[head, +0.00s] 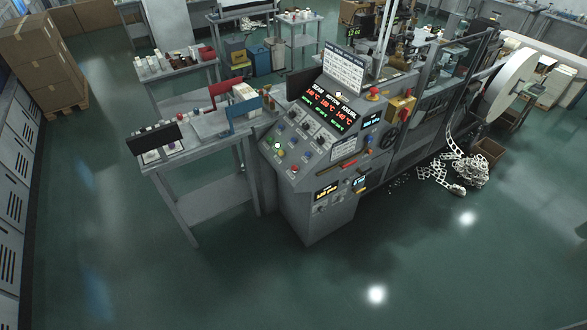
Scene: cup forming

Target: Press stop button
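The control panel (312,130) of a grey cup-forming machine stands in the middle of the head view. Its sloped face carries red and green lit readouts (331,101), small knobs and buttons. A green button (279,146) sits at its lower left, and a small red button (295,168) is near its lower edge. A larger red mushroom button (374,91) stands at the upper right of the panel, beside a yellow box with a red switch (401,108). I cannot read which button is labelled stop. Neither of my grippers is in view.
A grey work table (205,207) with cups and a dark screen adjoins the panel's left side. Paper scrap (467,170) lies on the floor at the right by a cardboard box (487,154). Stacked cartons (36,50) are at far left. The green floor in front is clear.

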